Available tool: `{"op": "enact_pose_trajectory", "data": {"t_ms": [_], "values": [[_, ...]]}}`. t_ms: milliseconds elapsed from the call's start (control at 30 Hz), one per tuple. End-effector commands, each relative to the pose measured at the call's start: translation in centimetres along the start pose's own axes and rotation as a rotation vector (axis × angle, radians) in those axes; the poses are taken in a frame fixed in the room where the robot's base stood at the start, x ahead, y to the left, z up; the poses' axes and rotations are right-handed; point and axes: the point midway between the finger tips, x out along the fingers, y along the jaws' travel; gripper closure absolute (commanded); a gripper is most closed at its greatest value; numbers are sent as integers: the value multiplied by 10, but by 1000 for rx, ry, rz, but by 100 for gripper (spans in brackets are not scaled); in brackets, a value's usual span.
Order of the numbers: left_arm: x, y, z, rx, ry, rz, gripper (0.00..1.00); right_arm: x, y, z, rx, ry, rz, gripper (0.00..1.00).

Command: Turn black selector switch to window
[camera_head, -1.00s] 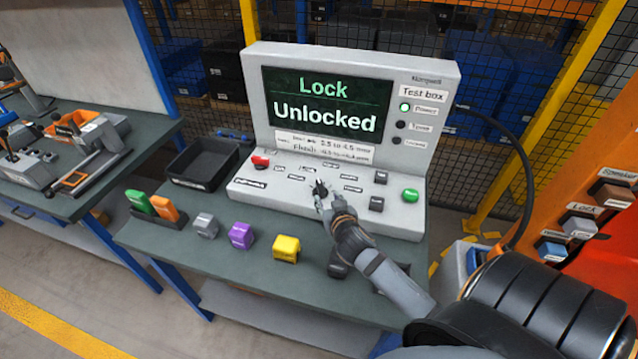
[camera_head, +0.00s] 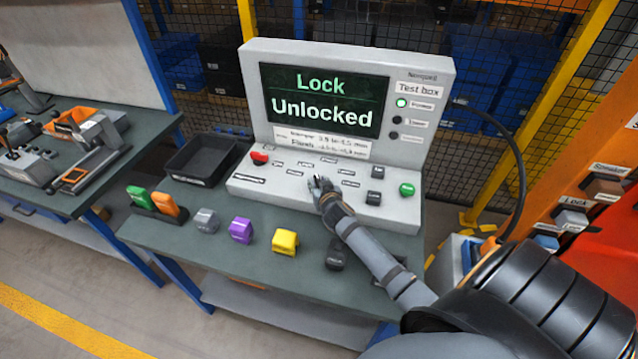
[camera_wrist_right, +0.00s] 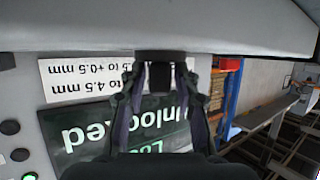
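The test box (camera_head: 345,90) stands on the table, and its screen (camera_head: 325,98) reads "Lock Unlocked". My right gripper (camera_head: 317,183) is low over the middle of the sloped control panel (camera_head: 285,185). In the right wrist view my gripper (camera_wrist_right: 160,80) has its two fingers apart, one on each side of a small black block (camera_wrist_right: 160,76), which looks like the selector switch knob. A gap shows between the block and each finger. The gripper mostly hides the knob in the head view, and its pointing direction cannot be read. My left gripper is not in view.
A red button (camera_head: 259,158), a green button (camera_head: 407,190) and black switches (camera_head: 374,198) share the panel. A black tray (camera_head: 198,165) is left of the box. Grey (camera_head: 206,221), purple (camera_head: 241,232) and yellow (camera_head: 285,241) blocks line the front.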

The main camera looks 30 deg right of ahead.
Motion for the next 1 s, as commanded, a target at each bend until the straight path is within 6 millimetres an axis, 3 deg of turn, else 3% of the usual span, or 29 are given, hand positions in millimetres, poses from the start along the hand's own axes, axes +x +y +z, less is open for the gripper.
{"op": "enact_pose_trajectory", "data": {"t_ms": [33, 200, 367, 567, 733, 1000], "values": [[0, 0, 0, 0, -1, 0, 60, 0, 0, 0, 0, 0, 0, 80], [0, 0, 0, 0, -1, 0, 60, 0, 0, 0, 0, 0, 0, 100], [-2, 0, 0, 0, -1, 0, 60, -1, 0, -1, -2, -1, -5, 100], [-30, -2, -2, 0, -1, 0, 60, -2, 2, -4, -51, -11, -119, 100], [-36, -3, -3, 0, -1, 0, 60, 0, 2, 2, -90, -12, -214, 100], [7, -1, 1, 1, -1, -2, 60, 6, 8, 8, -140, 3, -323, 100]]}}
